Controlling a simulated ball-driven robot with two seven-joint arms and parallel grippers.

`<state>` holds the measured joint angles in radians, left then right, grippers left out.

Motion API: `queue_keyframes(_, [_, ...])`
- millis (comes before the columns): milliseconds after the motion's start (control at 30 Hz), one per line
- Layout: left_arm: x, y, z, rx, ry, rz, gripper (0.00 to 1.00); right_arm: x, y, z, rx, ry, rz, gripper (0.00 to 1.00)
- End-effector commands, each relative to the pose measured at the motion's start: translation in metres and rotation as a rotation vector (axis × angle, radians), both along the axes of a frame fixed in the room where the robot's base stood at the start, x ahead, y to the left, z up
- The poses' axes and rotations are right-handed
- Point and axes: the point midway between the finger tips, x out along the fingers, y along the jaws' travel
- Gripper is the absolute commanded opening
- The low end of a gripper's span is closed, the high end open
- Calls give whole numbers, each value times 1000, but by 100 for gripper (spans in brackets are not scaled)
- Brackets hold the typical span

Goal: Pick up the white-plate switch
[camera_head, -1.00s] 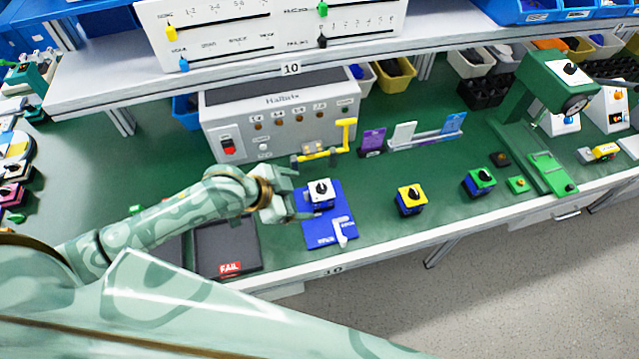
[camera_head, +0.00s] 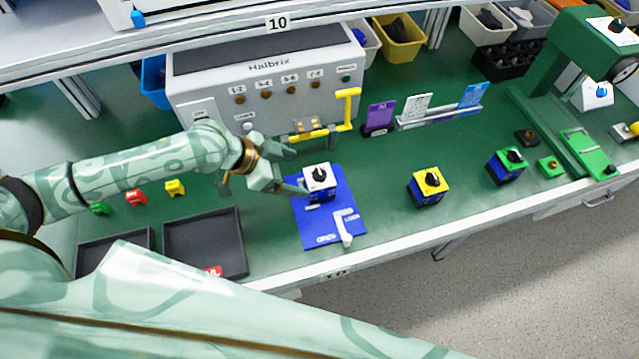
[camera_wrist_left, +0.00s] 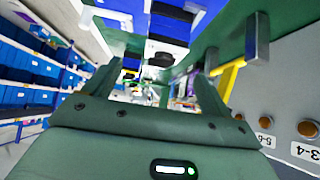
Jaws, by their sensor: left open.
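The white-plate switch (camera_head: 319,178) stands on the blue mat (camera_head: 318,222) in the head view. It has a white top, a black knob and a blue body. My left gripper (camera_head: 290,184) is open just to the left of the switch, with its fingers pointing at it. I cannot tell whether a finger touches it. In the left wrist view the switch's black knob (camera_wrist_left: 160,60) shows ahead, between and beyond the open fingers (camera_wrist_left: 150,85). My right gripper is not in view.
A yellow-plate switch (camera_head: 428,183) and a green-plate switch (camera_head: 508,162) stand to the right. A grey test box (camera_head: 262,97) with a yellow handle (camera_head: 347,110) is behind. Dark trays (camera_head: 205,245) lie front left. Bench between the switches is clear.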

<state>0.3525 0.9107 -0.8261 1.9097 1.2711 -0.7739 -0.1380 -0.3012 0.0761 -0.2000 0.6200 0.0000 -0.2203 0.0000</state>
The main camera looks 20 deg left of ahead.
Motion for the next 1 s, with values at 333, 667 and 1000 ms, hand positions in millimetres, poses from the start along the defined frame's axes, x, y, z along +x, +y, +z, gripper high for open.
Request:
queue_keyframes(333, [24,-36,-45,1,0,-1,84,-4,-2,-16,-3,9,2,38])
queue_keyframes(667, [44,-55,-82,0,1,-1,84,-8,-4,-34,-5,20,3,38])
queue_keyframes(1000, [48,-60,-87,3,-1,-1,81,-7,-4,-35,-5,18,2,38])
